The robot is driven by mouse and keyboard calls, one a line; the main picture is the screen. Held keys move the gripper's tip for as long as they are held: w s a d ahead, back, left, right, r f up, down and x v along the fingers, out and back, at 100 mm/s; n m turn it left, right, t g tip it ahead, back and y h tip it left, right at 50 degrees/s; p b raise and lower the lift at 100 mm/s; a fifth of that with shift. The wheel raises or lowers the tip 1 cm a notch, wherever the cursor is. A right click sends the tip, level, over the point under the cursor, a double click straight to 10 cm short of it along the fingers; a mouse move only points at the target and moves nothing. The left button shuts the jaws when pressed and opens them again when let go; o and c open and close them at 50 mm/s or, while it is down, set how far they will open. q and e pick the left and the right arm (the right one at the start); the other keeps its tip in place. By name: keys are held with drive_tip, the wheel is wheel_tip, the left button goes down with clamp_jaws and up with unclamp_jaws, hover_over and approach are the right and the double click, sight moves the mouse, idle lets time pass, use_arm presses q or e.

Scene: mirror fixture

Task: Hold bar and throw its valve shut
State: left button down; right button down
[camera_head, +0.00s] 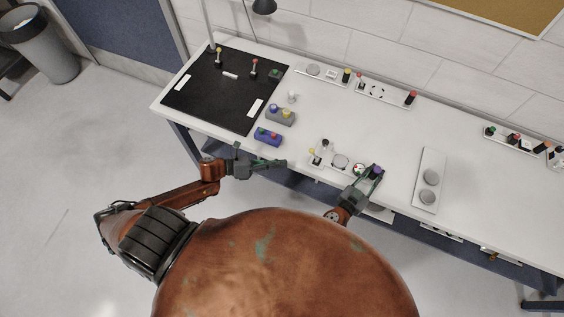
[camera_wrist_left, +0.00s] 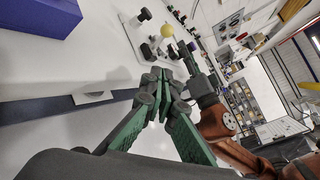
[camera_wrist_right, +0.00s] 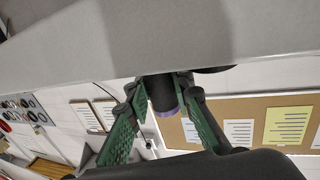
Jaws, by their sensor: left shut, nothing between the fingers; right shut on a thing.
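A white bar (camera_head: 328,161) lies near the table's front edge. It carries a black knob (camera_head: 325,143), a yellow ball-topped lever (camera_head: 316,158) and round dials. A dark post with a purple end (camera_head: 376,170) stands at its right end. My right gripper (camera_head: 372,173) is shut on this post, which also shows between the fingers in the right wrist view (camera_wrist_right: 163,96). My left gripper (camera_head: 283,163) is shut and empty, left of the bar and apart from it. In the left wrist view the closed fingertips (camera_wrist_left: 162,84) are short of the yellow ball (camera_wrist_left: 167,30).
A blue block (camera_head: 268,137) and a grey block (camera_head: 281,117) with coloured knobs sit behind my left gripper. A black mat (camera_head: 215,100) covers the table's left end. A white panel with two discs (camera_head: 429,180) lies to the right. More fixtures line the back.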

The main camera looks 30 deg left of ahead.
sight(314, 154)
use_arm(q)
drive_tip(key=x, duration=0.5)
drive_tip(key=shift+w+d, duration=0.2)
drive_tip(key=shift+w+d+r, duration=0.15)
drive_tip(key=shift+w+r, duration=0.15)
drive_tip(key=shift+w, duration=0.15)
drive_tip(key=shift+w+d+r, duration=0.2)
drive_tip(key=shift+w+r, duration=0.05)
drive_tip(key=shift+w, duration=0.25)
drive_tip(key=shift+w+d+r, duration=0.25)
drive_tip(key=shift+w, duration=0.3)
drive_tip(key=shift+d+r+m+y, duration=0.3)
drive_tip(key=shift+d+r+y, duration=0.05)
drive_tip(key=shift+r+y, duration=0.15)
drive_tip(key=shift+d+g, duration=0.1)
drive_tip(key=shift+g, duration=0.2)
drive_tip(key=shift+d+r, duration=0.55)
drive_tip(key=shift+d, duration=0.25)
drive_tip(key=shift+d+r, duration=0.3)
drive_tip(key=shift+d, duration=0.3)
drive_tip(key=shift+d+r, duration=0.15)
drive_tip(key=shift+d, duration=0.9)
drive_tip(key=shift+a, duration=0.1)
